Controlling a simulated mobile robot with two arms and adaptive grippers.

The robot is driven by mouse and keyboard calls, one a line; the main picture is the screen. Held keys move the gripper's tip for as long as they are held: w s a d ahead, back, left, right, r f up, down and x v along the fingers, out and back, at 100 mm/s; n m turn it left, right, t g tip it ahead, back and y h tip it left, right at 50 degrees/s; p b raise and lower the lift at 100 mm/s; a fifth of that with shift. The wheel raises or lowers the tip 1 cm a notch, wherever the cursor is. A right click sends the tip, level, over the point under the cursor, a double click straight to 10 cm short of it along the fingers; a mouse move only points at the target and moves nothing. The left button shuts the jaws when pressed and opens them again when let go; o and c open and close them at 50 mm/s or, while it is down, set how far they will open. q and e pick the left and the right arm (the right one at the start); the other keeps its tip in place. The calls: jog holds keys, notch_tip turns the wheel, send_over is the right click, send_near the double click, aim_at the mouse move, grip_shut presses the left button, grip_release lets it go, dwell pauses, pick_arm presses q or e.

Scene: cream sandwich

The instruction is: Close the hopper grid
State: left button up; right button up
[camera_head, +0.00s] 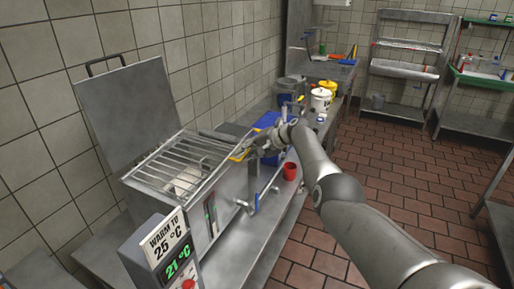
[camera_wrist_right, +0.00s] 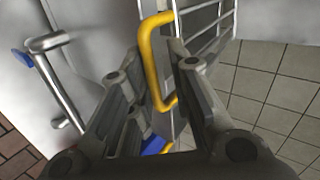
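The hopper grid (camera_head: 186,160), a frame of metal bars, lies across the hopper top in the head view. I cannot tell whether it rests fully on the rim. Its yellow handle (camera_head: 239,154) is at the right end. My right gripper (camera_head: 250,150) is at that handle. In the wrist view, the yellow handle (camera_wrist_right: 151,62) runs between the two fingers (camera_wrist_right: 160,75), which stand apart with a gap around it. The steel hopper (camera_head: 226,199) stands on the counter, with its lid (camera_head: 140,97) raised behind the grid. My left gripper is not in view.
A display (camera_head: 170,250) reading 21 °C is at the hopper's front. A red cup (camera_head: 290,171), a white bucket (camera_head: 320,100) and a yellow container (camera_head: 328,88) stand along the counter. Metal shelves (camera_head: 407,50) are at the back. The tiled floor at right is free.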

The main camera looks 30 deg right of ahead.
jog(key=v, duration=1.1)
jog(key=shift+s+d+r, duration=0.2)
jog(key=shift+s, duration=0.05)
jog(key=shift+f, duration=0.1)
